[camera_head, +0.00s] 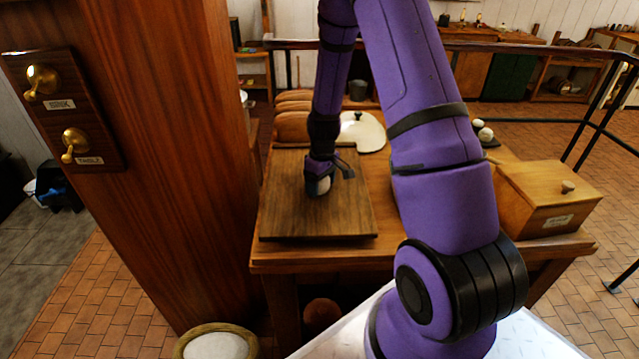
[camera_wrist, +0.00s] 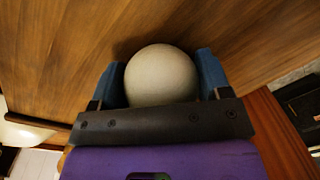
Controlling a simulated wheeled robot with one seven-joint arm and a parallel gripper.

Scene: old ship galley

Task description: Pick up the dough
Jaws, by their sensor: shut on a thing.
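The dough (camera_wrist: 162,76) is a pale, round ball between the two blue fingers of my gripper (camera_wrist: 162,88) in the wrist view. The gripper is shut on the dough, with a finger on each side. The dough is over the dark wooden board (camera_head: 285,215), at or very near its surface. I cannot tell whether it still touches the board.
The board lies on a wooden table (camera_head: 400,254). Several brown loaves (camera_head: 291,126) and a pale domed lid (camera_head: 362,132) are behind it. A wooden box with a knob (camera_head: 549,195) is at the right. A wooden pillar (camera_head: 165,150) stands close on the left.

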